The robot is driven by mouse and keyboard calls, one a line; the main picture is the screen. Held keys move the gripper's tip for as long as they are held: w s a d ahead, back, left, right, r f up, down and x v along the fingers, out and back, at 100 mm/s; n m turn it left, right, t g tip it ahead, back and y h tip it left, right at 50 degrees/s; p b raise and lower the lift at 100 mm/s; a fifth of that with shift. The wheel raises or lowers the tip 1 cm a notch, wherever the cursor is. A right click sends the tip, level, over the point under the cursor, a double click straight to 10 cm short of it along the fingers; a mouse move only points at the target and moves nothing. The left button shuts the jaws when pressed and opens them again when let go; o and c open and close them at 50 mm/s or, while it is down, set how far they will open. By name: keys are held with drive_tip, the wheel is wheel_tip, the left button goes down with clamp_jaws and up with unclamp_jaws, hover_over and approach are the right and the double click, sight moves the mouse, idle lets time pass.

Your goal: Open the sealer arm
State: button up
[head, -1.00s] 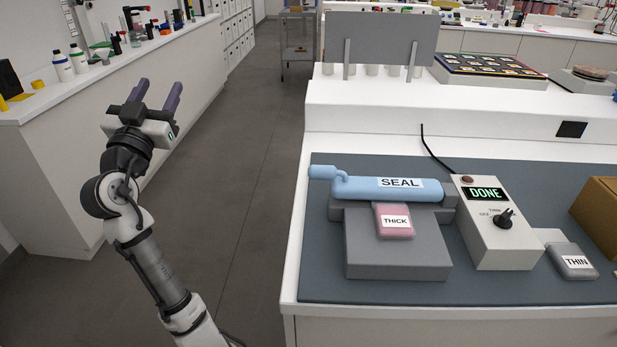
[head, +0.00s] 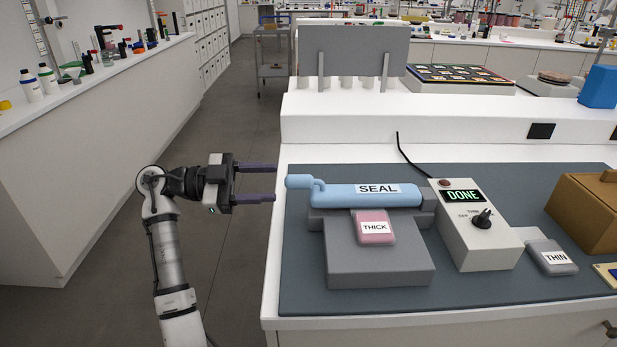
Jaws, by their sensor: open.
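The light blue sealer arm (head: 345,195), labelled SEAL, lies lowered across the grey sealer base (head: 380,265). Its knobbed handle (head: 299,182) points left. A pink pouch labelled THICK (head: 375,228) lies on the base, its far end under the arm. The control box (head: 475,225) to the right shows DONE on its green display (head: 461,196) and has a black knob (head: 482,219). My gripper (head: 275,182) is open and empty, its two fingers pointing right. The fingertips are just left of the handle in the picture; whether they touch it I cannot tell.
A grey THIN pouch (head: 551,257) and a brown box (head: 587,212) are at the right of the dark mat (head: 330,300). A raised white shelf (head: 420,125) runs behind, with a grey panel (head: 352,50) on it. Open floor (head: 235,140) lies left of the bench.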

sight(314, 181)
drive_tip(key=d+p, duration=0.2)
drive_tip(key=d, duration=0.7)
drive_tip(key=shift+w+d, duration=0.1)
clamp_jaws()
